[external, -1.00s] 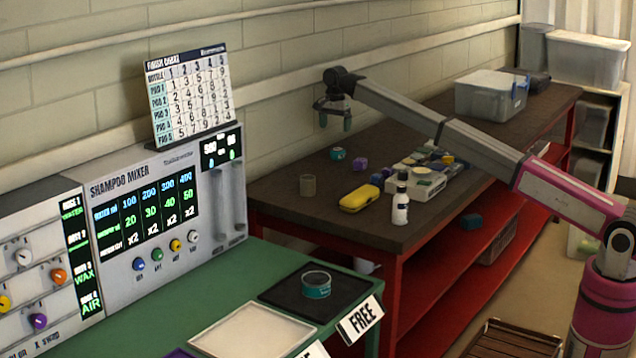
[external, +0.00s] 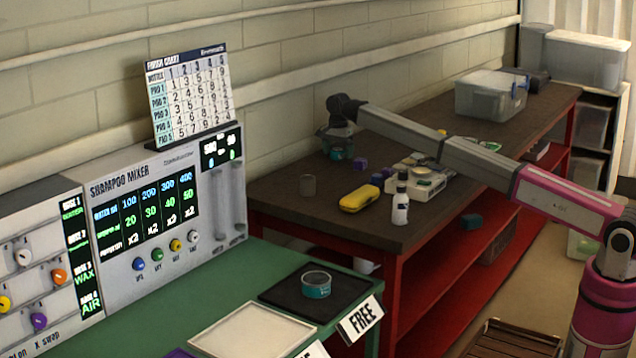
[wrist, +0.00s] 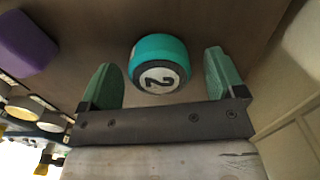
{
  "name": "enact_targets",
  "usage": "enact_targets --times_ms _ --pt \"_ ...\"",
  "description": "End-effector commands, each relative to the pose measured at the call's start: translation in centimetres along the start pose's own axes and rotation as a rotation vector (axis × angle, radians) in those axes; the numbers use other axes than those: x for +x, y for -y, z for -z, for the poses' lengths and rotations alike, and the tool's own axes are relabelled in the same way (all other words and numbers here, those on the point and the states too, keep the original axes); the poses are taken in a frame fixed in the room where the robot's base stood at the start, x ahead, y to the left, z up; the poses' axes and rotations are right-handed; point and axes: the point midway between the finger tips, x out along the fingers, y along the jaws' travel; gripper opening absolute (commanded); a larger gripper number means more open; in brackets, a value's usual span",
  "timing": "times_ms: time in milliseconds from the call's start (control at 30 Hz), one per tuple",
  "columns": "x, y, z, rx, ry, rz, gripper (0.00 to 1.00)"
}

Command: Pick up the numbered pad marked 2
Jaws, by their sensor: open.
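The numbered pad marked 2 (wrist: 160,64) is a short round teal pad with a dark face and a white disc bearing a "2". In the wrist view it lies between and just beyond the two green fingertips of my gripper (wrist: 166,78), with a gap on each side. My gripper is open and empty. In the external view my gripper (external: 338,143) is low over the far left of the dark workbench (external: 290,195), and the teal pad (external: 337,153) shows partly behind the fingers.
A purple block (wrist: 25,42) lies left of the pad in the wrist view. The wall is close behind my gripper.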

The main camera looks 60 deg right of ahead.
Motion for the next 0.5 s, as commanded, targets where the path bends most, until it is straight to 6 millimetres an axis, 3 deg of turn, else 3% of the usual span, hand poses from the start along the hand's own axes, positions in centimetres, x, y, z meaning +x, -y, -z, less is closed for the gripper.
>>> enact_targets --times_ms 267,433,500 --pt "0.65 0.02 0.00 0.000 0.000 0.000 0.89" --pt "0.64 0.02 0.00 0.000 0.000 0.000 0.37" --pt "0.64 0.02 0.00 0.000 0.000 0.000 0.36"
